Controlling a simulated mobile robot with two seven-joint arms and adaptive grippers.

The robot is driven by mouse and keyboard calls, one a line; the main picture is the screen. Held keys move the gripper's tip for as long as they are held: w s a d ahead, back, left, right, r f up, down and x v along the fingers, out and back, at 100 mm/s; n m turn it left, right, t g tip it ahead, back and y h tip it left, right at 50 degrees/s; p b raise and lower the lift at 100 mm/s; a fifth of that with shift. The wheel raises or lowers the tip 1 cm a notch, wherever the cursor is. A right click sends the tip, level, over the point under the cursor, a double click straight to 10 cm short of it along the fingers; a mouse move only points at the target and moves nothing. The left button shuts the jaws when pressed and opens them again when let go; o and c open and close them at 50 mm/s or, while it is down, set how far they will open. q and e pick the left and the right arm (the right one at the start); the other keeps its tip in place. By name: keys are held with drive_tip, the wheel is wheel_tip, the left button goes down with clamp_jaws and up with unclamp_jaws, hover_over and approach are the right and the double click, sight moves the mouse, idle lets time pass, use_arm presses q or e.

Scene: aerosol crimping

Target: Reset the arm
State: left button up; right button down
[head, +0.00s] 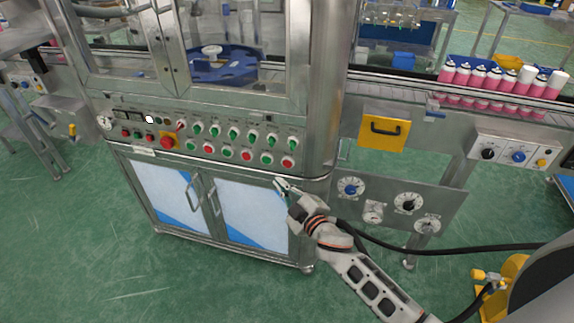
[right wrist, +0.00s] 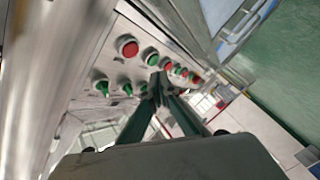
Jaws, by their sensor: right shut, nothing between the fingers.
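My right gripper (head: 281,184) reaches in from the lower right in the head view. Its tip is close to the lower right front of the machine, just below the control panel (head: 228,146). It is shut and empty. In the right wrist view the two fingers of the right gripper (right wrist: 158,84) meet at their tips, in front of the rows of red and green buttons. I cannot tell whether the tips touch anything. My left gripper is not in view.
The steel machine cabinet (head: 245,209) has two doors with handles. A conveyor with pink and white cans (head: 497,82) runs at the upper right. A yellow handled plate (head: 384,131) and a gauge panel (head: 452,205) are right of the machine. Green floor (head: 90,240) is open at left.

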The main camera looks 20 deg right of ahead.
idle(0.3)
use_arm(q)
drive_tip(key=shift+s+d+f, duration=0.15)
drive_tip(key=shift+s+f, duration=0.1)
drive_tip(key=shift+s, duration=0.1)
use_arm(e)
drive_tip(key=s+f+m+g, duration=0.2)
drive_tip(key=s+f, duration=0.3)
drive_tip(key=s, duration=0.5)
drive_tip(key=s+f+m+g, duration=0.2)
drive_tip(key=s+f, duration=0.4)
drive_tip(key=s, duration=0.4)
drive_tip(key=s+d+f+m+g+h, duration=0.1)
drive_tip(key=s+f+m, duration=0.3)
drive_tip(key=s, duration=0.7)
drive_tip(key=shift+f+g, duration=0.6)
drive_tip(key=shift+f, duration=0.2)
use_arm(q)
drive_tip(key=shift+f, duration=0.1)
